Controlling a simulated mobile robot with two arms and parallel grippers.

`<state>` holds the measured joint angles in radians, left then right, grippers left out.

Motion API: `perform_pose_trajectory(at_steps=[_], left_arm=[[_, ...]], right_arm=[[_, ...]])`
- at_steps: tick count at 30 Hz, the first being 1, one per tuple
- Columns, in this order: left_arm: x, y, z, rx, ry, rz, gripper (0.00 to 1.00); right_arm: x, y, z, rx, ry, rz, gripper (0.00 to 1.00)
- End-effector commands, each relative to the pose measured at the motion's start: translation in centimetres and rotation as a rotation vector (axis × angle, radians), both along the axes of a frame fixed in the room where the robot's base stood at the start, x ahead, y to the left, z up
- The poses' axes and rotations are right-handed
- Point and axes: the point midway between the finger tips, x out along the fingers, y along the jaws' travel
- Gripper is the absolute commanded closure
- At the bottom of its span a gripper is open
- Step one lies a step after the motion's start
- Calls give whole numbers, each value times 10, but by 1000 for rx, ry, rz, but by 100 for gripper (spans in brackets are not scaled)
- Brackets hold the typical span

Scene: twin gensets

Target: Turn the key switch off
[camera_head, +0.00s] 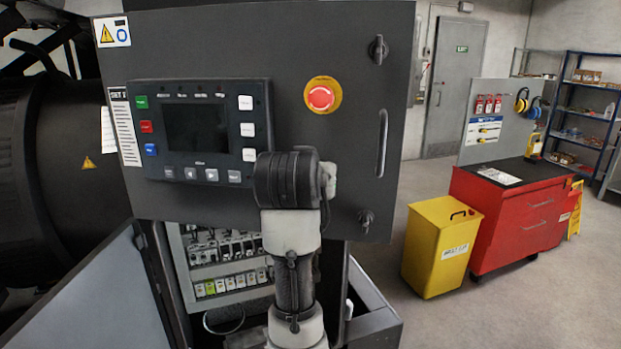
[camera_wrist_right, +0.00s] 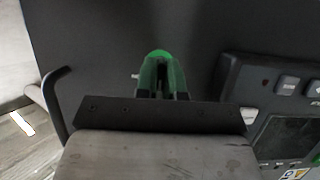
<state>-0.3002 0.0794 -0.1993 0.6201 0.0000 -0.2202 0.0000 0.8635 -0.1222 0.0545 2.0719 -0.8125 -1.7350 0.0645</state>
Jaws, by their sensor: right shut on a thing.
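The dark control panel door (camera_head: 345,110) of the genset fills the middle of the head view, with a screen and button unit (camera_head: 200,130) and a red emergency stop (camera_head: 321,95) on it. My right arm reaches up to the door below the emergency stop, and its wrist hides its fingers there. In the right wrist view my right gripper (camera_wrist_right: 162,72), with green and dark fingers, is shut against the door face. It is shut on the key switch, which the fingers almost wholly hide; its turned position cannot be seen. My left gripper is not in view.
A door handle (camera_head: 382,143) and two latches stand out at the door's right. Below, an open cabinet (camera_head: 222,262) shows breakers. A yellow bin (camera_head: 437,250) and a red tool cabinet (camera_head: 515,215) stand at the right, with free floor before them.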

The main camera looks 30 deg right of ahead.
Motion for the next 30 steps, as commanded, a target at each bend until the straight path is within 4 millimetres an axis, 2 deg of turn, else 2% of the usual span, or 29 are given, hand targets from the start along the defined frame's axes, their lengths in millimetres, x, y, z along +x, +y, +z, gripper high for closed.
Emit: perform_pose_trajectory(at_steps=[13, 14, 18, 26, 30], left_arm=[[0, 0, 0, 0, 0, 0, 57], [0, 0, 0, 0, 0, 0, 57], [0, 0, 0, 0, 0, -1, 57], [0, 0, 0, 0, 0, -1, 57], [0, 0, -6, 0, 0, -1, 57]], right_arm=[[0, 0, -1, -9, 11, 0, 100], [0, 0, -1, -9, 11, 0, 88], [0, 0, -1, -9, 10, 0, 67], [0, 0, 0, -8, 7, 0, 66], [-6, 7, 2, -8, 4, 3, 66]])
